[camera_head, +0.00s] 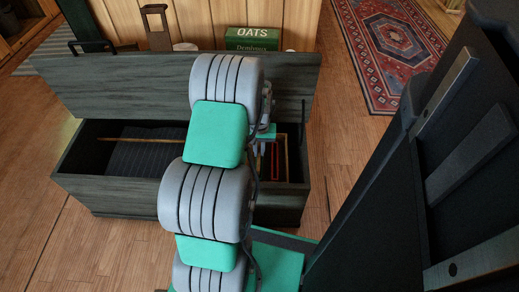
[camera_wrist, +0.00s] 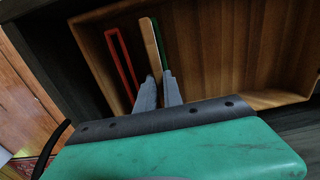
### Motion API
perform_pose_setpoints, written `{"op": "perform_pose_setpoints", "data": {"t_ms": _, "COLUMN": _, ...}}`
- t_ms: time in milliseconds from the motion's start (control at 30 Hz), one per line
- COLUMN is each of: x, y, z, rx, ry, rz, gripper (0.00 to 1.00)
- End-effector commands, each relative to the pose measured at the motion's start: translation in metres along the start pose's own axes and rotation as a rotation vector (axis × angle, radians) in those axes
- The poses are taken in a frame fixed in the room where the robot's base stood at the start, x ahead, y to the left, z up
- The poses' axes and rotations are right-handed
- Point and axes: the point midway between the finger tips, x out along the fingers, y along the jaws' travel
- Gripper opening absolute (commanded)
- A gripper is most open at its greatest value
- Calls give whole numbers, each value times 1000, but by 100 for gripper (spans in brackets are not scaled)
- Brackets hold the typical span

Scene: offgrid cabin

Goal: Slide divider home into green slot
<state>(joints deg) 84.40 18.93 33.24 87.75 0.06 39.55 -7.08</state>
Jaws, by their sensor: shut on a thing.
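In the wrist view, my gripper (camera_wrist: 160,76) is shut on the divider (camera_wrist: 150,42), a thin tan wooden board. The divider stands out beyond my fingertips, over a wooden tray (camera_wrist: 265,50). The green slot (camera_wrist: 160,42) shows as a narrow green strip close along the divider's right side, partly covered by it. I cannot tell whether the divider's lower edge is inside the slot. A red slot (camera_wrist: 120,62), a narrow red frame, lies to the left, apart from the divider. In the head view, my arm hides the divider and green slot.
The tray sits in the right part of an open dark chest (camera_head: 115,190), whose raised lid (camera_head: 150,90) stands behind. Dark ribbed cloth (camera_head: 145,155) fills the left part. A green oats box (camera_head: 252,39) stands beyond the lid. Chest walls closely surround the tray.

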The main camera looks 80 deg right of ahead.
Motion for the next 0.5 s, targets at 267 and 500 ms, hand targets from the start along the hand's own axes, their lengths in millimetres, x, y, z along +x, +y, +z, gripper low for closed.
{"op": "perform_pose_setpoints", "data": {"t_ms": 267, "x": 8, "y": 0, "z": 0, "rx": 0, "ry": 0, "rz": 0, "gripper": 0}}
{"op": "perform_pose_setpoints", "data": {"t_ms": 500, "x": 14, "y": 0, "z": 0, "rx": 0, "ry": -1, "rz": 0, "gripper": 0}}
